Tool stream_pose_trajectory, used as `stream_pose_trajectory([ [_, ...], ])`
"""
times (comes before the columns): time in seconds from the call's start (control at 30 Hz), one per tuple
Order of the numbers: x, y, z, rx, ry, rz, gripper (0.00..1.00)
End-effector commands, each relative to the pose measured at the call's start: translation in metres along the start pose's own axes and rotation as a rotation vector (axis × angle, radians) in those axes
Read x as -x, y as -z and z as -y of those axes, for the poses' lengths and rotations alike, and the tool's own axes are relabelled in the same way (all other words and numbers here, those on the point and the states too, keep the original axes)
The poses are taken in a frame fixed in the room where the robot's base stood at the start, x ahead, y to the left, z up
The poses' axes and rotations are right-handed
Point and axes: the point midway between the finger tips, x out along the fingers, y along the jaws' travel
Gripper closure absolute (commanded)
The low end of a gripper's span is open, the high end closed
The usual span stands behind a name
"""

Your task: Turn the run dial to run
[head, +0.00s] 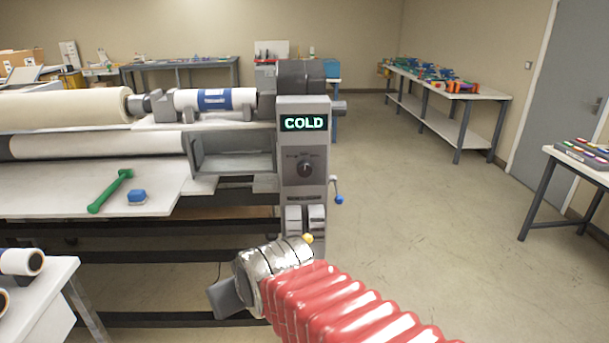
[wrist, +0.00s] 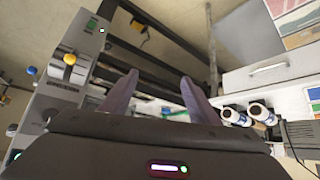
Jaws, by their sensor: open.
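The run dial (head: 304,168) is a round dark knob on the grey control panel at the laminator's right end. Its labels are too small to read, and I cannot tell for sure which one it points to. Above it a display (head: 303,122) reads COLD in green. My gripper (head: 225,298) is in front of and below the panel, apart from the dial, with its dark end toward the lower left. In the wrist view my gripper (wrist: 158,78) has two spread fingers with nothing between them.
A yellow knob (head: 308,238) sits below the dial, close to my wrist in the picture. A blue-ended crank (head: 338,199) sticks out at the panel's right. The floor to the right is clear.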

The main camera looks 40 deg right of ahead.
Motion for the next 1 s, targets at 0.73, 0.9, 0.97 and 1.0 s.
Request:
stream_pose_trajectory([
  [0.73, -0.072, 0.117, -0.179, -0.078, -0.366, -0.579, 0.45],
  [0.9, -0.069, 0.123, -0.224, -0.072, -0.482, -0.689, 0.45],
  [0.97, -0.066, 0.123, -0.235, -0.068, -0.514, -0.719, 0.45],
  [1.0, -0.064, 0.123, -0.241, -0.066, -0.532, -0.736, 0.45],
])
